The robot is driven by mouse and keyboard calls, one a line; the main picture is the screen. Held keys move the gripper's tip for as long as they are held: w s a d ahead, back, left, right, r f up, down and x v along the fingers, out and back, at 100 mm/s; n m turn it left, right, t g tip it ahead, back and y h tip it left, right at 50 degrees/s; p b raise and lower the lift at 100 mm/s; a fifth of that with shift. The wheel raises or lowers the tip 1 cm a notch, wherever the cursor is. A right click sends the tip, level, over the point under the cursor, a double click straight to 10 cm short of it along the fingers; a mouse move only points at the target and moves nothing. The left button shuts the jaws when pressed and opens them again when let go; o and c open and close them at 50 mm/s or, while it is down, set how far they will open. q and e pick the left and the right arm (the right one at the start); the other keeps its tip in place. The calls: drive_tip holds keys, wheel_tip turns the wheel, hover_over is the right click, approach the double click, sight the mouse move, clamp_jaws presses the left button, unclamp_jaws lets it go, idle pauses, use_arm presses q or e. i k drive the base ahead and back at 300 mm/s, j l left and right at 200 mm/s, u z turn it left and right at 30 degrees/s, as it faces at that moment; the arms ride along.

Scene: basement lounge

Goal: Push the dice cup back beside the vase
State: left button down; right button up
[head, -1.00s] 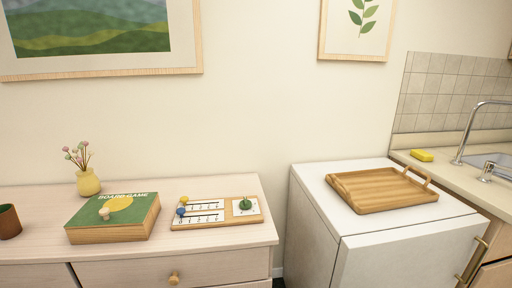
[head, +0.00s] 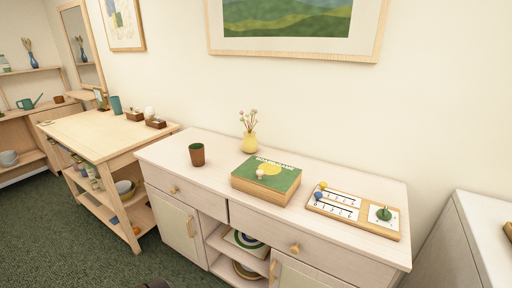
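The dice cup (head: 197,154) is a brown cup with a green inside. It stands upright on the pale wooden sideboard (head: 165,150), nearer the front edge than the vase. The yellow vase (head: 249,143) with small pink flowers stands near the wall, to the right of the cup and apart from it. Neither of my grippers can be made out in the head view. A small dark shape at the bottom edge is too cut off to identify.
A wooden scoreboard (head: 353,211) lies further right. A wooden worktable (head: 110,133) stands to the left. Bare sideboard top lies between cup and vase.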

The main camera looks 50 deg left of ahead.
sight(198, 155)
drive_tip(key=u, duration=2.1)
